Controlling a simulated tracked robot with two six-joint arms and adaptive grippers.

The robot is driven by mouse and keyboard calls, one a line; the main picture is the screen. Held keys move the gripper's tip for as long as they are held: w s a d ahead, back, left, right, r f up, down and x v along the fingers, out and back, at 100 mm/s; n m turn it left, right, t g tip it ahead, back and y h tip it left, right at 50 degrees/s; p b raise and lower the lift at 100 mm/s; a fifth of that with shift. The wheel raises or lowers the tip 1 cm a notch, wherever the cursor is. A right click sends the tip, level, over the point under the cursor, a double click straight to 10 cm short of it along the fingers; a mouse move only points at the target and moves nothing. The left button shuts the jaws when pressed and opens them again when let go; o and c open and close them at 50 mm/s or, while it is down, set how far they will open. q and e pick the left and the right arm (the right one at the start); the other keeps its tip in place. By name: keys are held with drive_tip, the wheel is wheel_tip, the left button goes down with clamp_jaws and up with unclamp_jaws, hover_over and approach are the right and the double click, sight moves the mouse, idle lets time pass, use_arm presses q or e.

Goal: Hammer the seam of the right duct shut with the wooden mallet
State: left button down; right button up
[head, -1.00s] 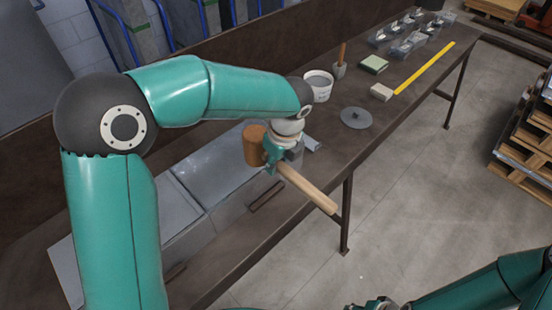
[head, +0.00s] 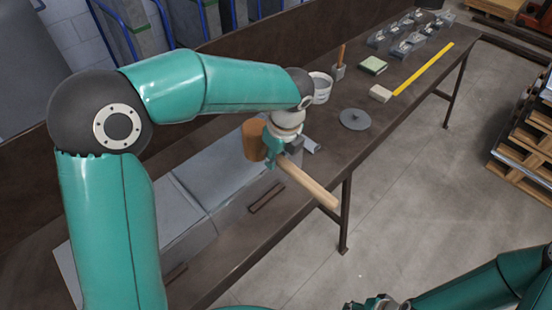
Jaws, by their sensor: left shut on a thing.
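The wooden mallet has an orange-brown cylindrical head (head: 254,140) and a pale handle (head: 310,186) that points toward the bench's front edge. My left gripper (head: 279,150) is shut on the mallet's handle close to the head. It holds the mallet above the right end of the right duct (head: 222,172), a grey sheet-metal box on the bench. The left duct (head: 170,205) lies beside it, partly behind my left arm. The seam is not clear at this size. My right gripper (head: 378,302) shows only partly at the bottom edge, apart from the bench; its jaws are unclear.
The dark bench (head: 330,155) runs away to the upper right. On it are a white tub (head: 320,88), a grey disc (head: 355,119), a pale block (head: 380,93), a green-topped block (head: 373,65) and a yellow ruler (head: 423,69). Pallets (head: 523,150) stand at the right.

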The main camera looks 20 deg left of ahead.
use_arm(q)
drive_tip(key=shift+w, duration=0.1)
wheel_tip(320, 180, down, 9)
drive_tip(key=b, duration=0.7)
wheel_tip(320, 180, up, 8)
drive_tip(key=p, duration=0.7)
drive_tip(key=shift+r, duration=0.5)
drive_tip(key=shift+f, duration=0.1)
drive_tip(key=w+d, duration=0.4)
drive_tip(key=w, duration=0.6)
drive_tip(key=shift+w+d+f, duration=0.25)
drive_tip(key=shift+w+d, duration=0.05)
drive_tip(key=shift+w, duration=0.1)
